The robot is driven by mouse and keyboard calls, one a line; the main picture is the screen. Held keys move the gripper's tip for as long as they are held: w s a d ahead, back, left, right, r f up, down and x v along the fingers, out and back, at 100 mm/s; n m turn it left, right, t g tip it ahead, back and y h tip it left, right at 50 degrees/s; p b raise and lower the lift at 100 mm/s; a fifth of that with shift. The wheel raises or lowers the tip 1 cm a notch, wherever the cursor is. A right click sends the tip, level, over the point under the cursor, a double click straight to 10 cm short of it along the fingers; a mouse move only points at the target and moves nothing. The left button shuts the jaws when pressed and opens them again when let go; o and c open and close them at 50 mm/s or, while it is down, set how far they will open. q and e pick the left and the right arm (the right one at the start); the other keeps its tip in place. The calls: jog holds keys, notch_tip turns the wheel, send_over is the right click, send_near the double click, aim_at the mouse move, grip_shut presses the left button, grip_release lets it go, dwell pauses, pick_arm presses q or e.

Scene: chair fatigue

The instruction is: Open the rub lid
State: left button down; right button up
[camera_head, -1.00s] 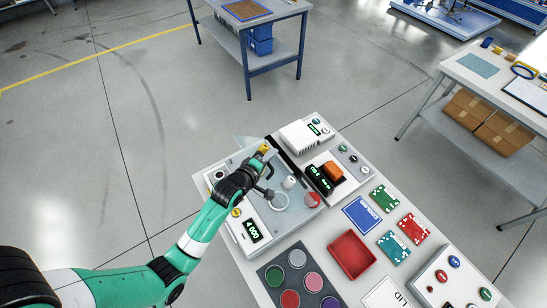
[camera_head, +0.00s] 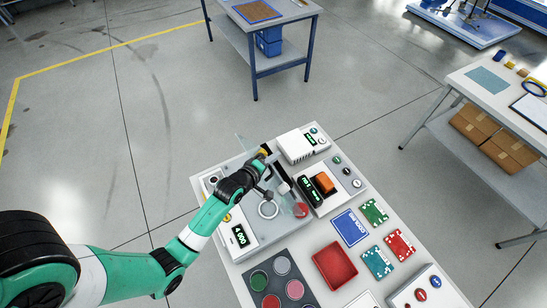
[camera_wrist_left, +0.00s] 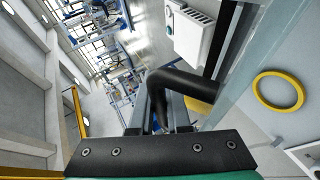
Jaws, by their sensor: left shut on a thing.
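The rub tester (camera_head: 240,215) is a pale grey machine with a green-lit display at the left end of the table. Its clear lid (camera_head: 282,196) stands tilted up and is hard to make out against the machine. My left gripper (camera_head: 266,160) is at the lid's upper side, shut on the black lid handle. In the left wrist view the bent black handle (camera_wrist_left: 185,82) runs between the fingers. My right gripper is not in view.
A white box device (camera_head: 302,145) and a grey unit with an orange block (camera_head: 324,183) stand close to the right of the lid. A red tray (camera_head: 334,266), a blue pack (camera_head: 350,227) and several coloured cards lie farther right.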

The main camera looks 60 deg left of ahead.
pick_arm(q)
jog(key=shift+s+d+f, duration=0.1)
jog(key=shift+s+f, duration=0.15)
jog(key=shift+f, duration=0.45)
jog(key=c, duration=1.2)
grip_release()
jog(key=shift+c, duration=0.2)
jog(key=shift+o, duration=0.4)
jog(key=shift+s, duration=0.2)
jog(key=shift+w+r, duration=0.1)
jog(key=shift+r+p, duration=0.5)
jog(key=shift+s+d+r+p, duration=0.15)
jog(key=shift+d+r+p, duration=0.1)
jog(key=shift+r+p, duration=0.3)
jog(key=shift+s+d+r+p, duration=0.1)
jog(key=shift+d+r+p, duration=0.1)
jog(key=shift+r+p, duration=0.35)
jog(key=r+p, duration=0.1)
jog(key=s+d+r+p, duration=0.1)
jog(key=r+p, duration=0.1)
jog(key=s+d+r+p, duration=0.1)
jog(key=p, duration=0.1)
jog(key=shift+r, duration=0.4)
jog(key=r+p, duration=0.1)
jog(key=s+d+r+p, duration=0.1)
jog(key=p, duration=0.1)
jog(key=s+d+r+p, duration=0.1)
jog(key=r, duration=0.1)
jog(key=shift+p, duration=0.35)
